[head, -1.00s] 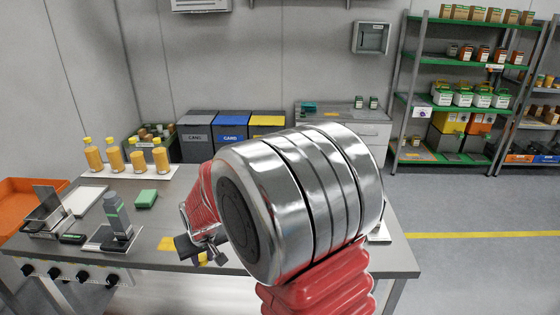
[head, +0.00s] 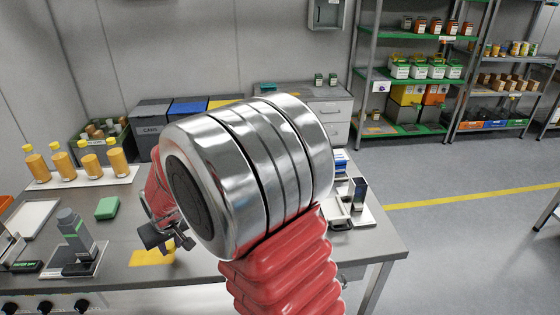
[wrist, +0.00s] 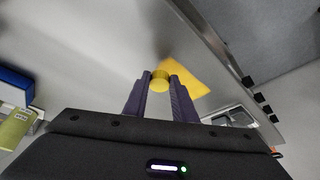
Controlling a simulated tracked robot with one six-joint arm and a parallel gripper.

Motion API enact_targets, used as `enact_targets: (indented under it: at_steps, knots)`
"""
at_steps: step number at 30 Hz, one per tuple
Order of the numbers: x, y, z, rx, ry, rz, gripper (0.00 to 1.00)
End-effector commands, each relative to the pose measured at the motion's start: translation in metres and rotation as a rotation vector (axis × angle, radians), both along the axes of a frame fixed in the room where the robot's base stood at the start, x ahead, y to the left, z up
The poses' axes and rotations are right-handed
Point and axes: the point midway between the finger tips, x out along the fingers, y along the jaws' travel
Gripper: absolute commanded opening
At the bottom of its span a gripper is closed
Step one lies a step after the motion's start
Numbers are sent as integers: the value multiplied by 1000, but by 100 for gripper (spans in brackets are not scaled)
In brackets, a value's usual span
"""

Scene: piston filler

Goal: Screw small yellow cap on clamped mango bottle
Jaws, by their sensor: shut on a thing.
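In the wrist view, my gripper (wrist: 160,85) is shut on a small round yellow cap (wrist: 160,76), held between the fingertips. In the head view my gripper (head: 167,240) is small and partly hidden behind my arm, above the bench; the cap cannot be made out there. Several orange-yellow bottles with yellow caps (head: 64,163) stand upright on a white board at the back left of the bench. I cannot make out a clamped bottle in either view; my arm hides the middle of the bench.
A yellow mat (head: 152,257) lies on the grey bench (head: 200,277). At left are a green block (head: 107,208) and a grey device on a plate (head: 75,236). A dark upright device (head: 360,194) stands at the right end. Bins and shelves stand behind.

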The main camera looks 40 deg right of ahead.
Motion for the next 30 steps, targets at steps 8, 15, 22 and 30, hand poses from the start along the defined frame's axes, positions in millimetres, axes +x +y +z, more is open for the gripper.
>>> enact_targets:
  at_steps: [8, 15, 22, 30]
  knots:
    - [2, -23, 15, -1, -3, -35, 4]
    - [-5, -97, 57, -3, -4, -150, 4]
    - [-28, -174, 103, -4, -3, -271, 4]
    - [-73, -253, 159, -2, -3, -410, 4]
